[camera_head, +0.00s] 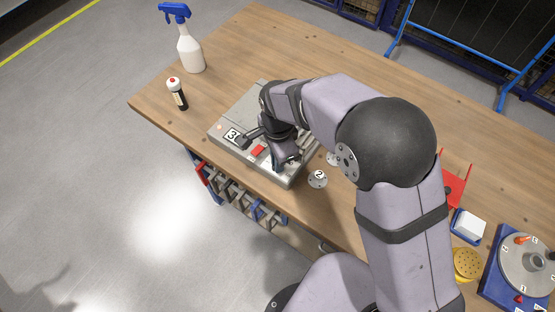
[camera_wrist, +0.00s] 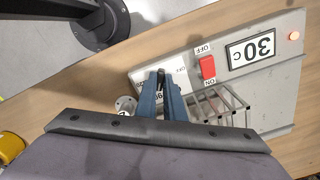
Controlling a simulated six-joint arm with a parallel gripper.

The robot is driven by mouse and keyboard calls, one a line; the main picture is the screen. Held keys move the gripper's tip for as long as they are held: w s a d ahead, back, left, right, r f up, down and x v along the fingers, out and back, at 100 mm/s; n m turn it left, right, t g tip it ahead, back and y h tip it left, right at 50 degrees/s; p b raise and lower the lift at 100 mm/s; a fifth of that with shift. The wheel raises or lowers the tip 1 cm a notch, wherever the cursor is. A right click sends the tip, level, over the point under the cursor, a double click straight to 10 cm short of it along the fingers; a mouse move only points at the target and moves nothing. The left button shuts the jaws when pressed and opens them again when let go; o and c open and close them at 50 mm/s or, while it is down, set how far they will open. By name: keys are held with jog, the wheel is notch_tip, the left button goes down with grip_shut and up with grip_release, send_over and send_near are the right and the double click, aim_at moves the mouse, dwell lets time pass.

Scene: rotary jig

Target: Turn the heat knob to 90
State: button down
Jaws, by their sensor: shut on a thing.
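The heat knob (camera_wrist: 161,78) shows as a small dark piece between the fingertips of my gripper (camera_wrist: 160,84) in the wrist view. My gripper is shut on it. The knob sits on a white dial plate (camera_wrist: 143,76) with small printed marks, partly hidden by the blue fingers; which mark the knob points to cannot be told. The grey control box (camera_wrist: 278,80) also carries a display (camera_wrist: 251,50) reading 30 c. In the head view my gripper (camera_head: 285,163) is at the front right of the box (camera_head: 222,124), and the knob is hidden.
A red ON/OFF switch (camera_wrist: 208,67) and a metal bar grille (camera_wrist: 222,104) are close beside my fingers. A numbered disc (camera_head: 318,179) lies right of the box. A spray bottle (camera_head: 190,52) and a small bottle (camera_head: 177,94) stand left. A blue-based rotary plate (camera_head: 520,263) is at far right.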

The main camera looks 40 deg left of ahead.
jog(key=shift+w+a+r, duration=0.1)
jog(key=c, duration=1.9)
grip_release()
jog(key=shift+o, duration=0.2)
jog(key=shift+r+b, duration=1.05)
jog(key=shift+r, duration=2.6)
